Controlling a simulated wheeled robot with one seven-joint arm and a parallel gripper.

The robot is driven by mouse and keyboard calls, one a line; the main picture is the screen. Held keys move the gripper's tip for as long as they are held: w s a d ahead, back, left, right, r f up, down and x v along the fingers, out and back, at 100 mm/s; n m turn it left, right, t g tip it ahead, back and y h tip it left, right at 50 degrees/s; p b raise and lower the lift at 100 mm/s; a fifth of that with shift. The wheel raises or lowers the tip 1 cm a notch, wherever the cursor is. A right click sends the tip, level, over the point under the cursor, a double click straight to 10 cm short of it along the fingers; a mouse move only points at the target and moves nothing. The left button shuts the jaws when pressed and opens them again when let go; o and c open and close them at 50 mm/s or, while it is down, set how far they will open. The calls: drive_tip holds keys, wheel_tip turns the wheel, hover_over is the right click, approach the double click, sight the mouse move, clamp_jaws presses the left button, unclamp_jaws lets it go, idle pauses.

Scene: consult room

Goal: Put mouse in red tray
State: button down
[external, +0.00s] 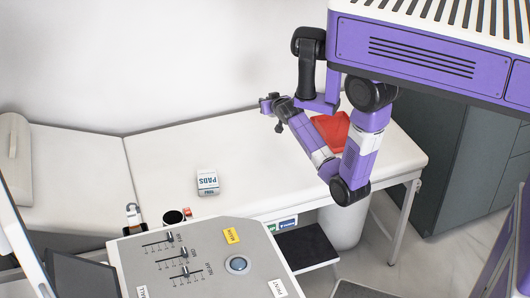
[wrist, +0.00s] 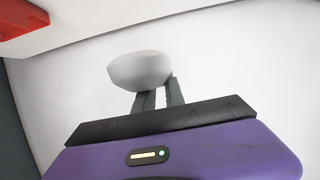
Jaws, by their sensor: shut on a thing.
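A pale grey, rounded mouse (wrist: 140,68) shows in the wrist view at the tips of my gripper (wrist: 160,92), which is shut on it. The lower part of the mouse is covered by the fingers. In the external view my gripper (external: 269,103) is over the white couch, to the left of the red tray; I cannot make out the mouse there. The red tray (external: 332,128) lies on the couch, partly hidden behind my arm. Its corner also shows at the top left of the wrist view (wrist: 28,16), apart from the mouse.
The white couch (external: 250,150) has free room around my gripper. A pads box (external: 208,182) lies nearer its front edge. A dark round cup (external: 174,217) and a small bottle (external: 133,215) stand behind the grey control panel (external: 200,255). A dark cabinet (external: 430,150) is at the right.

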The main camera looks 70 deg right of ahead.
drive_tip(key=s+d+m+g+h+b, duration=0.2)
drive_tip(key=s+d+m+g+b, duration=0.1)
drive_tip(key=s+d, duration=0.95)
drive_tip(key=m+g+h+b, duration=0.1)
drive_tip(key=m+b, duration=0.1)
drive_tip(key=b, duration=0.1)
hover_over(336, 139)
wheel_tip(336, 139, down, 19)
drive_tip(key=shift+r+b, duration=0.2)
drive_tip(key=shift+b, duration=0.55)
drive_tip(key=shift+f, duration=0.15)
drive_tip(key=c, duration=1.4)
unclamp_jaws()
